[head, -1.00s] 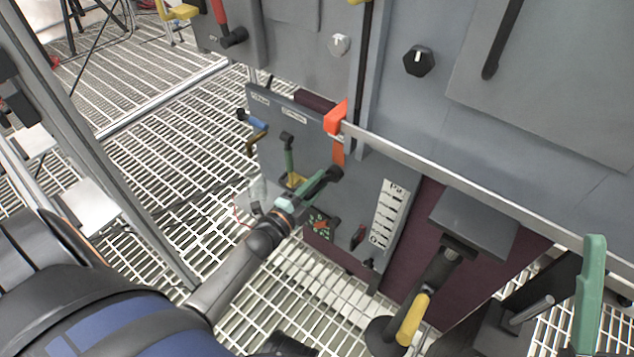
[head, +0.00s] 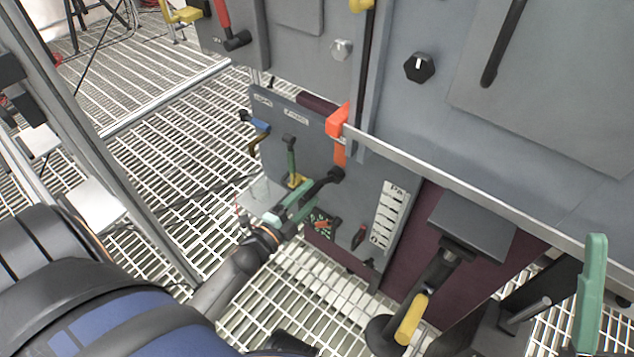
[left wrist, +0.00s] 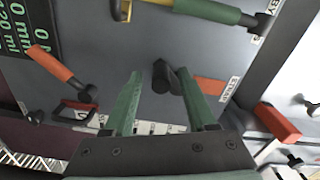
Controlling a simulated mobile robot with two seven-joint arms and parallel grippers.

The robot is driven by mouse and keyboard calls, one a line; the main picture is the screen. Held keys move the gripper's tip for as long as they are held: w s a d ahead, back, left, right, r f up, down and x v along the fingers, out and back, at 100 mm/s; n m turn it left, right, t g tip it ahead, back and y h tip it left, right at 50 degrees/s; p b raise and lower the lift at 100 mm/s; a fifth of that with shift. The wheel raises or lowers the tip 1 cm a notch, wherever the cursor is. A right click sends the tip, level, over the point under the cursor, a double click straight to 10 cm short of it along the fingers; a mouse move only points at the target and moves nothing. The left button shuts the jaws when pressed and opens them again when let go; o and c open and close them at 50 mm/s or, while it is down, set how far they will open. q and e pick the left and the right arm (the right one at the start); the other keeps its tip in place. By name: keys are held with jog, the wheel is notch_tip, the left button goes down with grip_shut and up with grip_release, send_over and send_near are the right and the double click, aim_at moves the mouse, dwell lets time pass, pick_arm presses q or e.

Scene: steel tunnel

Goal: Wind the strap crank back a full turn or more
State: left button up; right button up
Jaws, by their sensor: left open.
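The strap crank (head: 338,152) is on the low grey panel, with an orange arm and a black grip sticking out from its lower end. In the left wrist view, its orange arm (left wrist: 210,87) lies beside a small label that seems to read STRAP. My left gripper (head: 303,195) has green fingers and is in front of the panel, at the outer end of the black grip. In the left wrist view, the gripper (left wrist: 160,80) is open, with the black grip between its fingers; I cannot tell whether they touch it.
A green-and-yellow lever (head: 291,160) and a blue-handled one (head: 254,122) are left of the crank. An orange-red block (head: 338,120) is just above, by a metal rail (head: 440,167). Open grating (head: 180,170) lies left.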

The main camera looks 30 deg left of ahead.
pick_arm(q)
jog(key=s+p, duration=0.1)
jog(key=s, duration=0.7)
jog(key=shift+a, duration=0.3)
jog(key=shift+w, duration=0.1)
